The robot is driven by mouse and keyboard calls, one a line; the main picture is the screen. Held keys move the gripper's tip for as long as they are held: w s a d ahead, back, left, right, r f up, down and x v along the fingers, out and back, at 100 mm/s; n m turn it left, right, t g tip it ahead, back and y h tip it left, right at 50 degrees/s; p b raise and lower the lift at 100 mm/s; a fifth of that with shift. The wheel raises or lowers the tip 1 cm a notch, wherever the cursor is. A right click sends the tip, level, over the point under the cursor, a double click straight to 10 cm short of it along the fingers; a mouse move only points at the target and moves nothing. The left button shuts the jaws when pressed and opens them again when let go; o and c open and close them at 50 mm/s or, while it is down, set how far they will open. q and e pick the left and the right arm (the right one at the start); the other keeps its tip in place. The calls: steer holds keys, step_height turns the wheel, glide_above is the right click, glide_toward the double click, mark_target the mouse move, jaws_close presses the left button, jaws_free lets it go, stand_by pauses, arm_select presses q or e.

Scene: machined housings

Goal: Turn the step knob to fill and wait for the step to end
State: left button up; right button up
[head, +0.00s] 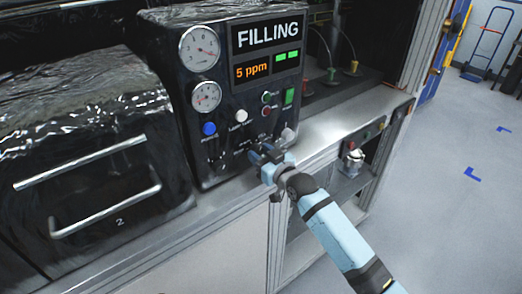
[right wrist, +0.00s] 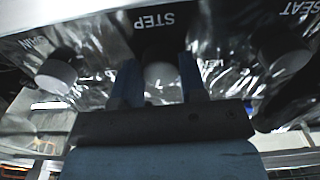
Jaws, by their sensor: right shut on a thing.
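The black test panel (head: 225,130) stands on the bench, and its display (head: 268,33) reads FILLING. Below it, an orange readout shows 5 ppm beside two green blocks. My right gripper (head: 262,153) is at the panel's lower part. In the right wrist view, its two blue fingers (right wrist: 160,85) are shut on the pale step knob (right wrist: 159,74), under an upside-down STEP label (right wrist: 154,19). The knob's pointer position cannot be made out. My left gripper is in neither view.
Two gauges (head: 200,48), a blue button (head: 209,128) and a green switch (head: 289,96) are on the panel.

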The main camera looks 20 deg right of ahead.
steer(key=shift+m, duration=0.3)
steer(key=o, duration=0.9)
steer(key=b+v, duration=0.1)
steer(key=v, duration=1.2)
steer(key=shift+s+d, duration=0.1)
steer(key=shift+s, duration=0.25)
